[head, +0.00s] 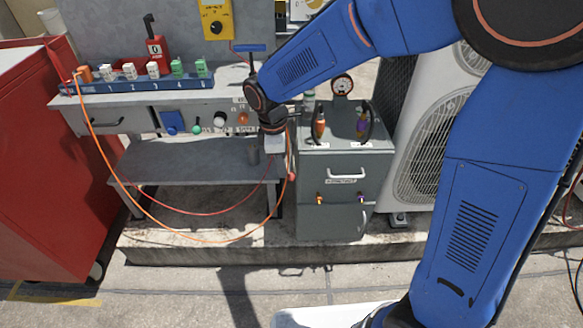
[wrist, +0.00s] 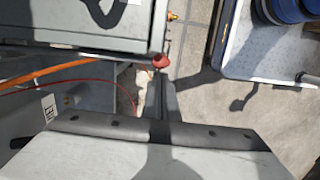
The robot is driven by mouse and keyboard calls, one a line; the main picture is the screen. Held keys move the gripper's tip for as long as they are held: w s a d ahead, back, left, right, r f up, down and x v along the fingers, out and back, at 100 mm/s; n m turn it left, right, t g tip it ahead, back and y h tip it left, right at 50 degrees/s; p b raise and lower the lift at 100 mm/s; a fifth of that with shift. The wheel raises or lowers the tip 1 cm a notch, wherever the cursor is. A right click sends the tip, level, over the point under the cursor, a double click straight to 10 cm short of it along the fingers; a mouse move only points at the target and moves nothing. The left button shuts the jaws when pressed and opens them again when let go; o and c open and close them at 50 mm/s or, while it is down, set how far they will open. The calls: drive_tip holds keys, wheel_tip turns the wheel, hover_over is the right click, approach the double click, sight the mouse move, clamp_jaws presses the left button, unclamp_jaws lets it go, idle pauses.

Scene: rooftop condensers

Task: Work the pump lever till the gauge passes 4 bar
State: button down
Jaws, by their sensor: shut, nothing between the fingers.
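The pressure gauge (head: 343,84) stands on top of the grey cabinet (head: 345,163); its round dial is too small to read. A red knob (head: 291,176), which looks like the pump lever's end, is low at the cabinet's left side. The red knob also shows in the wrist view (wrist: 161,61), just past my fingertips. The rest of the lever is hidden or too small to make out. My gripper (wrist: 160,82) is shut and empty, pointing at the knob. I cannot tell whether it touches the knob. In the head view my gripper (head: 276,145) is between bench and cabinet, partly hidden.
The grey workbench (head: 195,152) with a blue rack (head: 140,84) of small blocks is on the left. An orange hose (head: 140,215) loops under the bench towards my gripper. A red cabinet (head: 50,150) is far left, a condenser (head: 430,140) on the right.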

drive_tip(key=shift+a+r, duration=0.2)
drive_tip(key=shift+a, duration=0.35)
wheel_tip(320, 180, up, 17)
drive_tip(key=a, duration=0.1)
drive_tip(key=shift+a+r, duration=0.15)
drive_tip(key=shift+a, duration=0.2)
drive_tip(key=shift+d, duration=0.1)
idle(0.3)
